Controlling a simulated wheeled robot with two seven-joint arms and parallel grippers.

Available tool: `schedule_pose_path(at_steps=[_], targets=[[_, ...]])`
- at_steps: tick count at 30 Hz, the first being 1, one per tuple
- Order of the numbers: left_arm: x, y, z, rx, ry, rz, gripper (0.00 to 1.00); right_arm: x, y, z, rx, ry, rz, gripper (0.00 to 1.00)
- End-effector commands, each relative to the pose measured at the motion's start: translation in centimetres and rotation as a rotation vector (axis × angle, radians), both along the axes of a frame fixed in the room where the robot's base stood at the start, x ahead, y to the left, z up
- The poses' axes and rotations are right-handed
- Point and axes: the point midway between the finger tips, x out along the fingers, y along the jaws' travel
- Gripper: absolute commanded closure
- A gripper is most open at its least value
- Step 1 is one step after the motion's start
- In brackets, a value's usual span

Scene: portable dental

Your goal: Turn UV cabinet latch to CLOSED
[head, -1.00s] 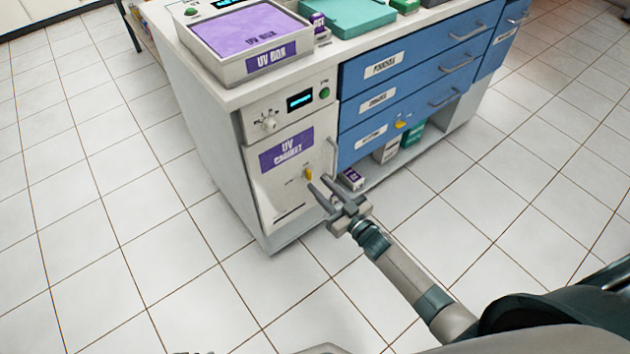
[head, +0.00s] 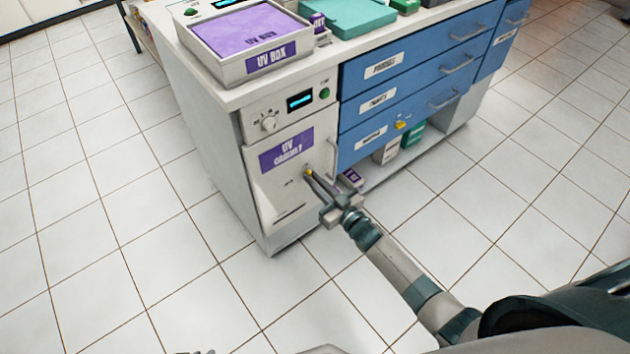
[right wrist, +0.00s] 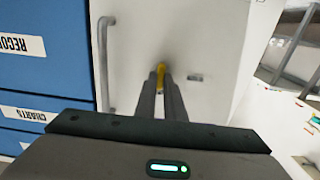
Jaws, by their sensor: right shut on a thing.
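The UV cabinet (head: 272,190) has a white door with a purple label. Its small yellow latch (head: 308,172) is on the right part of the door, and it also shows in the right wrist view (right wrist: 160,72). My right gripper (head: 313,176) is at the door with its fingers shut on the latch. In the right wrist view the two fingertips (right wrist: 163,88) meet around the yellow piece, and they hide much of it. The small marks beside the latch are too small to read.
A vertical door handle (head: 333,157) stands close to the right of the latch. Blue drawers (head: 415,90) with another yellow latch (head: 401,125) are to the right. Small boxes (head: 388,151) sit on the low shelf. The tiled floor (head: 150,270) in front is clear.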

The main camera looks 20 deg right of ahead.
Motion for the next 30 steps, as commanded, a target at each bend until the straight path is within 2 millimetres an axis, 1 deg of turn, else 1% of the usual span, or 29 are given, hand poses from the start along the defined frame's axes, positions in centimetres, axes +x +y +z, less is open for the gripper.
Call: schedule_pose_path(at_steps=[8, 14, 21, 30], targets=[[0.0, 0.0, 0.0, 0.001, -0.001, 0.0, 0.83, 0.0, 0.0, 0.0, -0.039, -0.014, 0.0, 1.0], [-0.1, -0.1, -0.1, -0.002, -0.001, -0.001, 0.83, 0.0, 0.0, 0.0, -0.126, -0.046, 0.0, 1.0], [-0.4, -0.4, -0.4, -0.011, -0.003, -0.004, 0.83, -0.1, 0.2, -0.1, -0.3, -0.109, 0.0, 1.0], [0.2, -1.0, -0.2, -0.028, -0.035, -0.009, 0.83, -0.1, 0.3, -0.2, -0.566, -0.206, 0.0, 1.0]])
